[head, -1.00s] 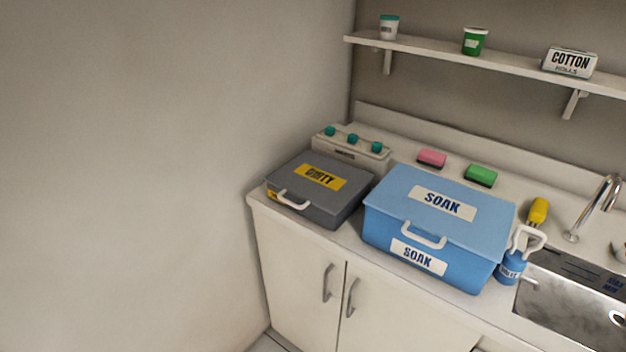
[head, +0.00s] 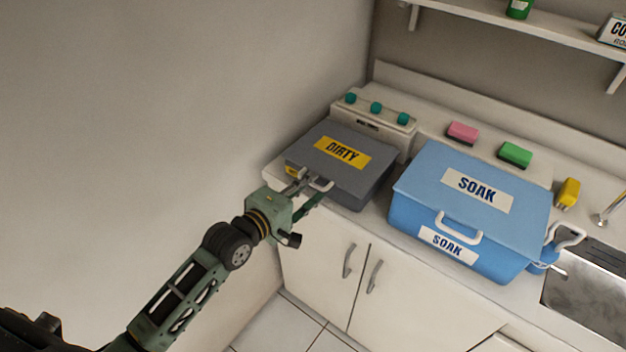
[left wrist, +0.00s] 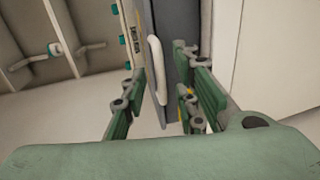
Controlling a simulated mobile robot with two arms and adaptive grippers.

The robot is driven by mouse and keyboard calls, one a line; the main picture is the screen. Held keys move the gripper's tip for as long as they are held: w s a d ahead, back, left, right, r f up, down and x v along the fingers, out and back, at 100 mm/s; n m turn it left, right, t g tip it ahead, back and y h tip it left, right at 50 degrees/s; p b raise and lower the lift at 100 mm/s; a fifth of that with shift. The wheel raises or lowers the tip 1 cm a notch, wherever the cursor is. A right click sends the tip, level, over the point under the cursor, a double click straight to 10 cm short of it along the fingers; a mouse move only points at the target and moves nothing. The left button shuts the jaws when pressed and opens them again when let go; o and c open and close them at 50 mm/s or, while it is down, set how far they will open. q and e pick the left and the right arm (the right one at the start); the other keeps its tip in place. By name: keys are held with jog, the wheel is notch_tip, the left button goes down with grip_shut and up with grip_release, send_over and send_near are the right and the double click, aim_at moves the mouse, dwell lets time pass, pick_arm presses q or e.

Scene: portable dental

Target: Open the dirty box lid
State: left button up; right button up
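The grey dirty box (head: 370,181) stands on the counter near the left wall, with its lid (head: 318,148) shut and a yellow DIRTY label on top. A white handle (head: 321,186) sits at its front edge. My left gripper (head: 305,189) is at the front of the box, by the handle. In the left wrist view the handle (left wrist: 157,68) lies between the two open fingers of the left gripper (left wrist: 165,100); I see no clear contact. My right gripper is not in view.
A blue SOAK box (head: 420,200) stands close to the right of the dirty box. A device with teal knobs (head: 372,122) is behind. Pink (head: 463,132) and green (head: 515,153) sponges lie further back. Cabinet doors (head: 340,270) are below the counter.

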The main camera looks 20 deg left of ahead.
pick_arm(q)
jog(key=shift+x, duration=1.1)
grip_shut()
